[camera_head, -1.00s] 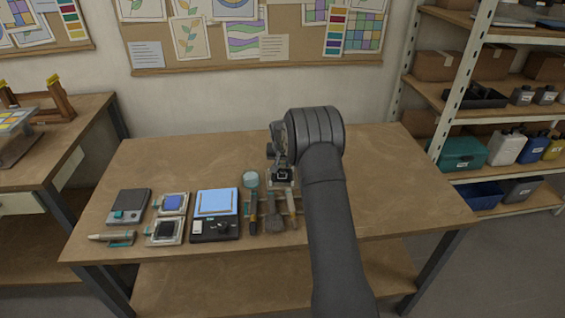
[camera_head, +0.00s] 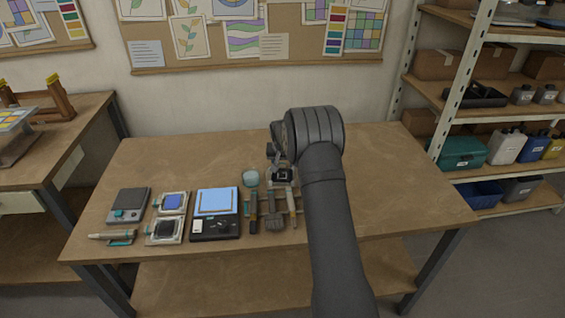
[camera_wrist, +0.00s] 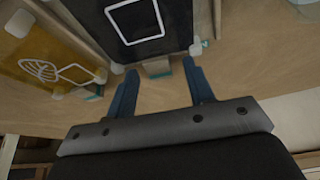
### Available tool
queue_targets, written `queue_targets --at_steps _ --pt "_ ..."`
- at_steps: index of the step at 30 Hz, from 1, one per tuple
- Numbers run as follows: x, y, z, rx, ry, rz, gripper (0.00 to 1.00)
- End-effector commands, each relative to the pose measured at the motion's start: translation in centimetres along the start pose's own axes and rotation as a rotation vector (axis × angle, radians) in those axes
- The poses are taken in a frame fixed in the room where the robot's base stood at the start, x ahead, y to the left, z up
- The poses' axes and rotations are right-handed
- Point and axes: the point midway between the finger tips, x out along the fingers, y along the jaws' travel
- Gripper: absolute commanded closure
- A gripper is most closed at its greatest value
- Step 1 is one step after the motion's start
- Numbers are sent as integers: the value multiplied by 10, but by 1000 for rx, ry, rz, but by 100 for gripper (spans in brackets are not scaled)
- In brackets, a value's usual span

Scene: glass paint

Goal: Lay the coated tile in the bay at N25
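My gripper (camera_wrist: 160,85) is open in the wrist view, its two blue fingers apart with nothing held between them. Just beyond the fingertips lies a dark panel (camera_wrist: 135,22) with a white square outline and pale corner pieces. In the head view my gripper (camera_head: 283,175) is low over the bench, right of the tools, partly hidden by my wrist. Two framed pieces sit at the left of the bench, one with a blue face (camera_head: 172,203) and one with a dark face (camera_head: 165,230). I cannot tell which is the coated tile, and no N25 mark is readable.
A yellow panel (camera_wrist: 40,60) with white line drawings lies left in the wrist view. On the bench are a blue-topped device (camera_head: 216,202), a grey device (camera_head: 128,204) and several tools (camera_head: 272,210). The bench's right side (camera_head: 410,195) is clear. A stocked shelf stands right.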

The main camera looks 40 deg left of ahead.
Motion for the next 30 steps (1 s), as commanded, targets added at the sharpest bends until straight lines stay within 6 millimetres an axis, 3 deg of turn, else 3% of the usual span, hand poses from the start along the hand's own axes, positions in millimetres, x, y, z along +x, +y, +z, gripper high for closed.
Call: queue_targets --at_steps 5,11,30 --pt "-2 0 0 0 0 0 52" --pt "-24 0 -1 0 2 0 52" --pt "-154 0 0 0 2 -1 52"
